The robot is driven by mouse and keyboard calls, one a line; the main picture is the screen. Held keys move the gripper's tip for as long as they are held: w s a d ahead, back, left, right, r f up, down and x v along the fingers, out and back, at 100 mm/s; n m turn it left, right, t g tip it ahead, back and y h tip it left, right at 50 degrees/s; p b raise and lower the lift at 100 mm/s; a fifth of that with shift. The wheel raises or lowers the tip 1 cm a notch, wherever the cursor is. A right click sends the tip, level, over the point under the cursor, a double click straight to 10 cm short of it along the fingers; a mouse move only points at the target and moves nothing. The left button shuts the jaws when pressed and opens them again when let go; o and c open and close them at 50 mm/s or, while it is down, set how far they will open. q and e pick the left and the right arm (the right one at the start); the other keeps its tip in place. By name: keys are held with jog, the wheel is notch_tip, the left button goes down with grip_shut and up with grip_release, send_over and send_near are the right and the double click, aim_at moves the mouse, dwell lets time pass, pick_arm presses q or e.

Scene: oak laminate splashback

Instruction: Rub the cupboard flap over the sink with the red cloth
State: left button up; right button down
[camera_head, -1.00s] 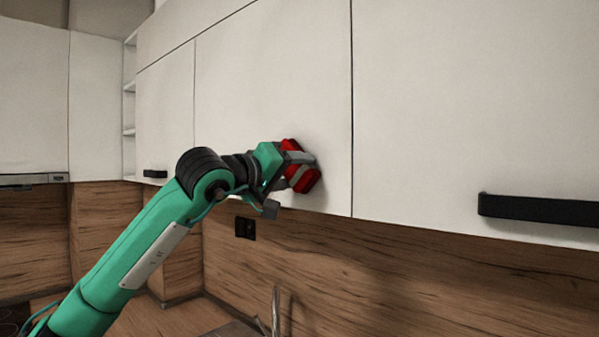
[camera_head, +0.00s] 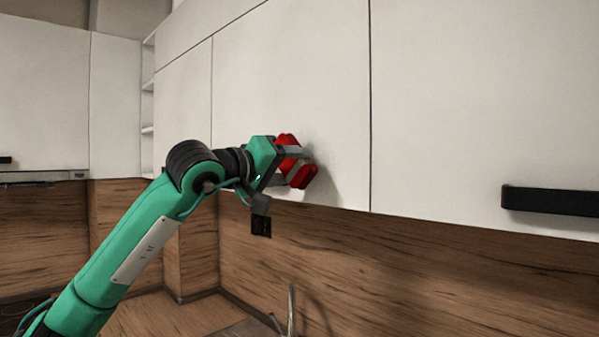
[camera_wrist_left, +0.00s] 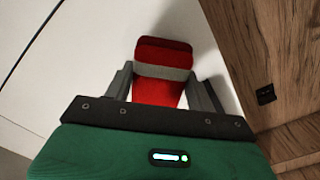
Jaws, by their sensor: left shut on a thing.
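The red cloth (camera_head: 302,176) is a red block-like pad with a grey band, held in my left gripper (camera_head: 298,166). It also shows in the left wrist view (camera_wrist_left: 160,88), between the two grey fingers (camera_wrist_left: 162,90). The left gripper is shut on it. The cloth is at the lower part of the white cupboard flap (camera_head: 300,70) over the sink (camera_head: 238,329); I cannot tell whether it touches the surface. The flap also fills much of the left wrist view (camera_wrist_left: 80,60). My right gripper is not in view.
A black handle (camera_head: 550,201) sticks out from the cupboard door to the right. Below the cupboards is the wooden splashback (camera_head: 400,270) with a black socket (camera_head: 261,226). The tap (camera_head: 291,310) rises at the bottom. Open shelves (camera_head: 147,100) stand at the left.

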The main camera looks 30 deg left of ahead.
pick_arm(q)
jog(key=shift+v, duration=1.05)
jog(key=shift+b+v, duration=0.55)
jog(key=shift+v, duration=0.45)
jog(key=shift+s+a, duration=0.15)
jog(key=shift+s, duration=0.35)
jog(key=shift+w, duration=0.1)
